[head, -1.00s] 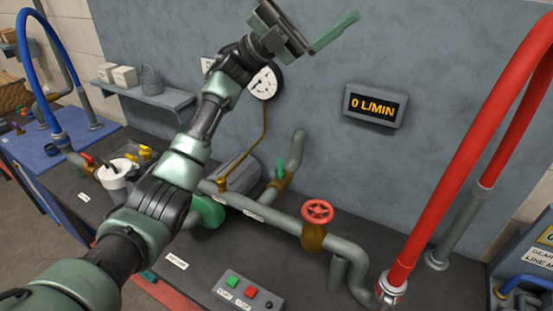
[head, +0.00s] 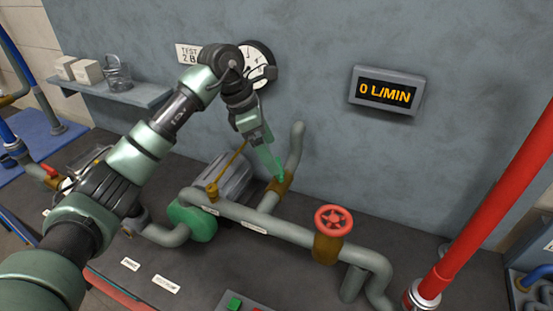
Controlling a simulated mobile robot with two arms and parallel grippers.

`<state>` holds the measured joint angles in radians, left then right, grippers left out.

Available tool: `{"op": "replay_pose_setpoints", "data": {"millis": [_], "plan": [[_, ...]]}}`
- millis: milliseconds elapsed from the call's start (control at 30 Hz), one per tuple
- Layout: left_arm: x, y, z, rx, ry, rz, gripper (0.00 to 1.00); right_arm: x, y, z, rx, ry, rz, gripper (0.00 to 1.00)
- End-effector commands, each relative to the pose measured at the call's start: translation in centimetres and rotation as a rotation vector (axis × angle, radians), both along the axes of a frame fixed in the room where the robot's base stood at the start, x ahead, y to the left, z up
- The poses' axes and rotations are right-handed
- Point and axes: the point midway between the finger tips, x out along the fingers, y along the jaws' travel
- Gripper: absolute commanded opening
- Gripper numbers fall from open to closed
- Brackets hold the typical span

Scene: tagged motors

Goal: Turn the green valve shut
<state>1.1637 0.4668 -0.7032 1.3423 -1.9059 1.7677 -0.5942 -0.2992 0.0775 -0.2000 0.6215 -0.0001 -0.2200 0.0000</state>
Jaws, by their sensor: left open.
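The green valve (head: 281,178) sits on a brass body (head: 281,186) on the short grey pipe that runs back to an upright bend near the wall. Only a little of its green handle shows; the gripper in front hides the rest. My left gripper (head: 273,168) points down at the handle from above, with its green fingers open and the tips at or very near it. I cannot tell whether they touch it or stand around it. My right gripper is not in view.
A red handwheel (head: 333,220) stands on the main pipe to the right. A green pump (head: 192,222) with a grey motor lies left of the valve. A round gauge (head: 258,66) is on the wall behind my arm. The wall display (head: 387,92) reads 0 L/MIN.

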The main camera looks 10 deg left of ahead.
Motion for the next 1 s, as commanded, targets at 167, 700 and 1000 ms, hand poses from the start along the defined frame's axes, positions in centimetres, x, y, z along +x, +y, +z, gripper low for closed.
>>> {"op": "replay_pose_setpoints", "data": {"millis": [167, 700, 1000], "plan": [[0.3, -1.1, -2.5, -0.003, 0.004, 0.001, 0.96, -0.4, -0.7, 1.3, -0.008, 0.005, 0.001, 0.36], [0.7, -1.9, -4.7, -0.004, -0.001, 0.002, 0.85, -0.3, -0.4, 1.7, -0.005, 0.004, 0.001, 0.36], [0.7, -1.9, -4.6, -0.004, 0.000, 0.004, 0.34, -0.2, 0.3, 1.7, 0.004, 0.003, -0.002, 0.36]]}}
